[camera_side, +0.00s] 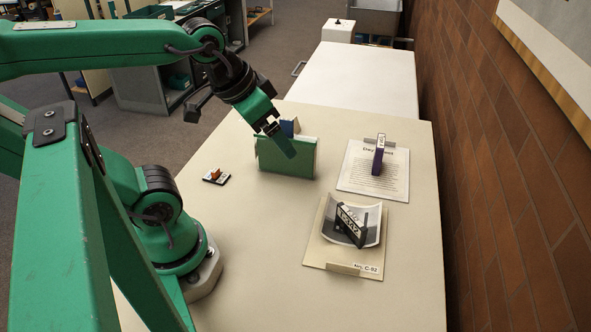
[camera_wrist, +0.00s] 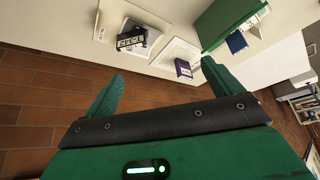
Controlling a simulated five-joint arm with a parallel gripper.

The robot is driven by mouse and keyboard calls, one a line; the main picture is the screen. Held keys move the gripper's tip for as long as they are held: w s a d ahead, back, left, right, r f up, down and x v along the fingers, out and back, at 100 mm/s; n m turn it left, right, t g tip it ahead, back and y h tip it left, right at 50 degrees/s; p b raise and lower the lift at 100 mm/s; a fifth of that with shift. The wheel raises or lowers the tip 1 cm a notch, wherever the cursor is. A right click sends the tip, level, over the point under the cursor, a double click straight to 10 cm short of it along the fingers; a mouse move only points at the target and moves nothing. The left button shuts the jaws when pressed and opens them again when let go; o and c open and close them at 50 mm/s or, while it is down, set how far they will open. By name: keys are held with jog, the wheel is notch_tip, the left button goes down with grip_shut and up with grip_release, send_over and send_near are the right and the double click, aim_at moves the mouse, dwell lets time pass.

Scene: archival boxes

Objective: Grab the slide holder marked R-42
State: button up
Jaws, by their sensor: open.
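I cannot make out R-42 on any holder. A black holder with white lettering (camera_side: 350,226) leans on a curved photo print; it also shows in the wrist view (camera_wrist: 132,38), where its marking is not clear to me. A purple holder (camera_side: 378,158) stands on a printed sheet and shows in the wrist view (camera_wrist: 183,68). A blue holder (camera_side: 289,126) is at the green box, partly hidden by it in the side view, and shows in the wrist view (camera_wrist: 237,42).
The green box (camera_side: 285,162) stands mid-table. The print (camera_side: 369,236) lies on a tan folder (camera_side: 318,254) labelled apparently C-92. The printed sheet (camera_side: 354,176) lies behind it. A brick wall (camera_side: 495,180) borders the right. The table's front is clear.

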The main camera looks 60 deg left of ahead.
jog(key=c, duration=1)
jog(key=shift+c, duration=0.2)
jog(key=n+g, duration=0.5)
jog(key=n, duration=0.3)
send_over(215, 170)
jog(key=f, duration=1.5)
jog(key=shift+w+d+f, duration=0.25)
jog(key=shift+w+f, duration=0.05)
jog(key=shift+s+a+f+g, duration=0.3)
jog(key=shift+s, duration=0.05)
jog(key=shift+f, duration=1.3)
jog(key=shift+d+f, duration=0.1)
jog(key=shift+f, duration=2.5)
